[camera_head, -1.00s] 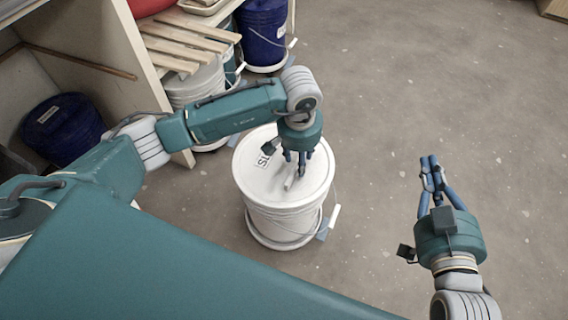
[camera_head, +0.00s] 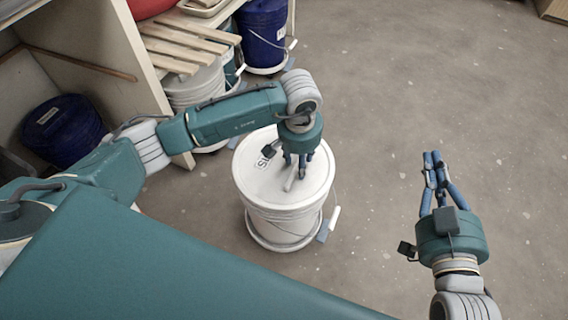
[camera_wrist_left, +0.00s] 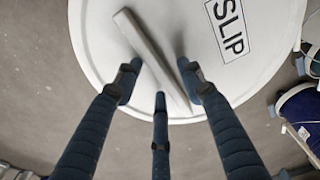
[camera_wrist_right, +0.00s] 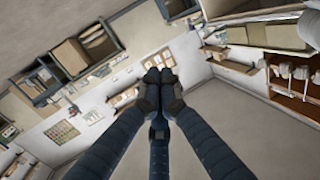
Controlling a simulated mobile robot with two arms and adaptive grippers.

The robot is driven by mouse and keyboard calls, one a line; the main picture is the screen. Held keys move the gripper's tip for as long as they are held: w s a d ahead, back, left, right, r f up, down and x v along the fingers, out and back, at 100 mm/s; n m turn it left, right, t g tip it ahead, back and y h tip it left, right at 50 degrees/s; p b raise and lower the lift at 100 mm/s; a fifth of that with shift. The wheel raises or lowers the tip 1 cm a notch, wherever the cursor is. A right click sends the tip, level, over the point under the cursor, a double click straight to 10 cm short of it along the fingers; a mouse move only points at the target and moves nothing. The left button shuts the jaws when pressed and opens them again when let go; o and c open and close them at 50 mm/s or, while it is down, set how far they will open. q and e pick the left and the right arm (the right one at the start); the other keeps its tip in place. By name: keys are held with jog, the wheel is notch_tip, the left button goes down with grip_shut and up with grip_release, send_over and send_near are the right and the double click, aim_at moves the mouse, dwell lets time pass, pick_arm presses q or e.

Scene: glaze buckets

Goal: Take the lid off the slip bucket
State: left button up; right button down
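The white slip bucket (camera_head: 283,222) stands upright on the floor with its white lid (camera_head: 252,187) on top. The lid carries a bar handle (camera_head: 291,183) and a "SLIP" label (camera_wrist_left: 231,27). My left gripper (camera_head: 300,172) is above the lid, pointing down. In the left wrist view, my left gripper (camera_wrist_left: 161,88) has its fingers spread apart, with the bar handle (camera_wrist_left: 147,45) running between them. I cannot tell whether they touch it. My right gripper (camera_head: 432,160) is empty, held away to the right; its fingertips are together in the right wrist view (camera_wrist_right: 160,82).
A shelf unit at the left holds a slatted wooden rack (camera_head: 185,42). A blue bucket (camera_head: 262,30) and a white bucket (camera_head: 198,88) stand by it, and a dark blue bucket (camera_head: 63,130) sits inside. The floor (camera_head: 400,90) to the right is clear.

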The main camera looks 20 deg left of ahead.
pick_arm(q)
jog(key=shift+c, duration=0.2)
grip_shut()
